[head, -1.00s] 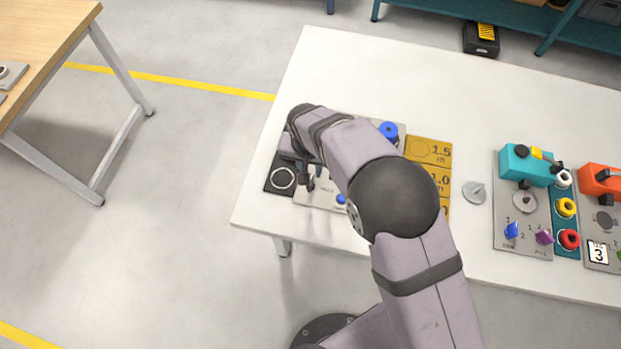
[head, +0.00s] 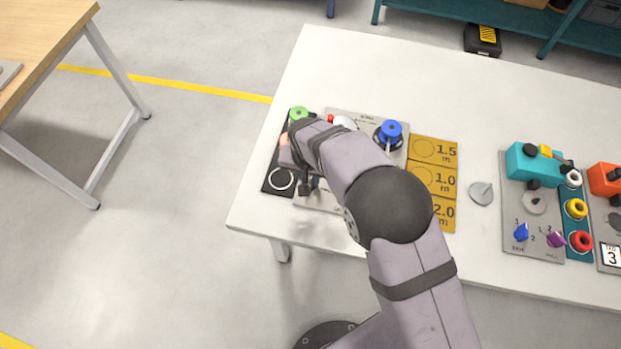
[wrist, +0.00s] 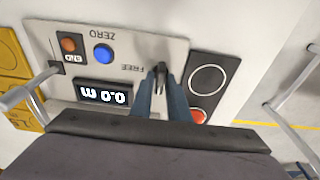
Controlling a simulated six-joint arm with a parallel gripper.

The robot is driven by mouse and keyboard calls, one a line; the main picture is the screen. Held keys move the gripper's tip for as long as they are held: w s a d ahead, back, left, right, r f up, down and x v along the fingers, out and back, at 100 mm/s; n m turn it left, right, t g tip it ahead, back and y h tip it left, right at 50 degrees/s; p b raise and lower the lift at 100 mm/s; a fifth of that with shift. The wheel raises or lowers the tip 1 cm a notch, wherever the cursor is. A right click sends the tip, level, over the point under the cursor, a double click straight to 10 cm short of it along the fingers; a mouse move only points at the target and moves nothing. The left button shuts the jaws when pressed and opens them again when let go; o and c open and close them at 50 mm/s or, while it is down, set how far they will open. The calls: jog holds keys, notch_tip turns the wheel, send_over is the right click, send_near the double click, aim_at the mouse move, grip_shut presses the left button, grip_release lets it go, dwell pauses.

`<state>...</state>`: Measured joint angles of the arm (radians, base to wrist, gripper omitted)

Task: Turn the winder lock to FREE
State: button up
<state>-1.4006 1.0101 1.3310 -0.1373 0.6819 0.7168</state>
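The winder panel (wrist: 125,45) shows in the wrist view, upside down, with the word FREE beside a small dark lever (wrist: 161,67) that I take for the winder lock. My gripper (wrist: 161,80) reaches down at this lever, its two narrow fingers close together and their tips at or around it. I cannot tell whether they press on it. The lever's pointing direction is mostly hidden. In the head view the panel (head: 385,118) is largely covered by my arm, and the gripper (head: 309,188) is partly visible at its left side.
The wrist view shows a blue ZERO button (wrist: 103,53), an orange button (wrist: 68,44), a display (wrist: 103,92) reading 0.0 m and a metal crank (wrist: 30,88). The table's (head: 470,90) back is clear.

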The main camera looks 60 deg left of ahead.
grip_shut()
jog(key=shift+f+m+b, duration=0.15)
jog(key=shift+m+b, duration=0.55)
jog(key=shift+m, duration=0.4)
jog(key=m+b, duration=0.1)
jog(key=m, duration=0.2)
jog(key=m+h+b, duration=0.1)
jog(key=m, duration=0.3)
jog(key=shift+t+b, duration=0.3)
jog(key=shift+b, duration=0.1)
jog(key=m, duration=0.2)
jog(key=shift+m+h, duration=0.3)
jog(key=shift+m, duration=0.1)
